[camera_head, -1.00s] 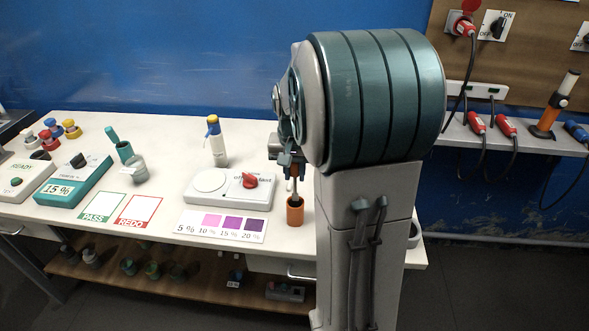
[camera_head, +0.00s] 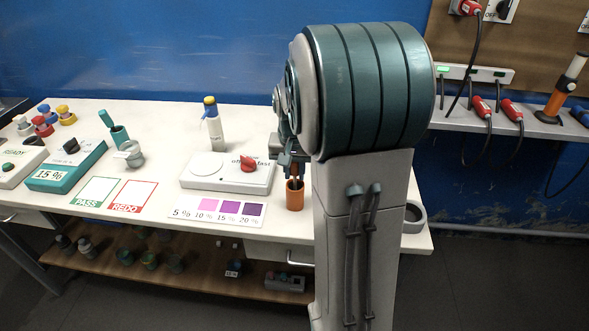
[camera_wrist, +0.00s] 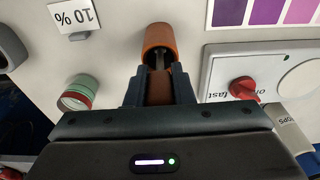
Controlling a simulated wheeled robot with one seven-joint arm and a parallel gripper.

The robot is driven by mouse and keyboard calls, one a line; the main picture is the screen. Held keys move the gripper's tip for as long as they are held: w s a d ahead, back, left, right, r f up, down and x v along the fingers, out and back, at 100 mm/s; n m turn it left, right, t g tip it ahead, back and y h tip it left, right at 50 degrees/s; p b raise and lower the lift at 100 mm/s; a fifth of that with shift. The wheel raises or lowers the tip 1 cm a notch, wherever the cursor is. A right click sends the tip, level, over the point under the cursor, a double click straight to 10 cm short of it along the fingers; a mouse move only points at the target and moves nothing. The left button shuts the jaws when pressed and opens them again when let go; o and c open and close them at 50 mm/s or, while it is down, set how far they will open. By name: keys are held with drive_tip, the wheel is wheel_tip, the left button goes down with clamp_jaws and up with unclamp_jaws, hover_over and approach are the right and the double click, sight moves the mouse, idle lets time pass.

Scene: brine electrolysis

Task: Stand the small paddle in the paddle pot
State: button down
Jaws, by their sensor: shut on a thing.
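The orange paddle pot (camera_head: 295,197) stands on the white bench beside the stirrer, and its open mouth shows in the wrist view (camera_wrist: 159,38). My gripper (camera_head: 293,172) is just above the pot, pointing down. In the wrist view my gripper (camera_wrist: 158,84) is shut on the small paddle (camera_wrist: 159,91), holding its brown handle between the two fingers. The paddle's thin dark shaft runs from the fingers into the pot's mouth. The paddle's lower end is hidden inside the pot, so I cannot tell whether it touches the bottom.
The white stirrer (camera_head: 228,177) with a red knob is left of the pot, with a colour card (camera_head: 216,211) in front. A capped bottle (camera_head: 213,128) stands behind. A grey ring-shaped holder (camera_head: 413,216) is at the bench's right end.

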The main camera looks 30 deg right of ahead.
drive_tip(key=c, duration=1.2)
unclamp_jaws()
drive_tip(key=shift+o, duration=0.2)
wheel_tip(320, 180, up, 14)
drive_tip(key=s+a, duration=0.1)
drive_tip(key=shift+s, duration=0.15)
drive_tip(key=shift+s+f, duration=0.1)
drive_tip(key=shift+f, duration=0.05)
drive_tip(key=s+a+f+n+t, duration=0.1)
drive_tip(key=s+a+f+n, duration=0.2)
drive_tip(key=s+a, duration=0.3)
drive_tip(key=s+a+f+n, duration=0.3)
drive_tip(key=s+a+f, duration=0.2)
drive_tip(key=s, duration=0.5)
drive_tip(key=shift+s+a+f+n+t+y, duration=0.2)
drive_tip(key=shift+a+f+n+t+y, duration=0.2)
drive_tip(key=shift+a, duration=0.2)
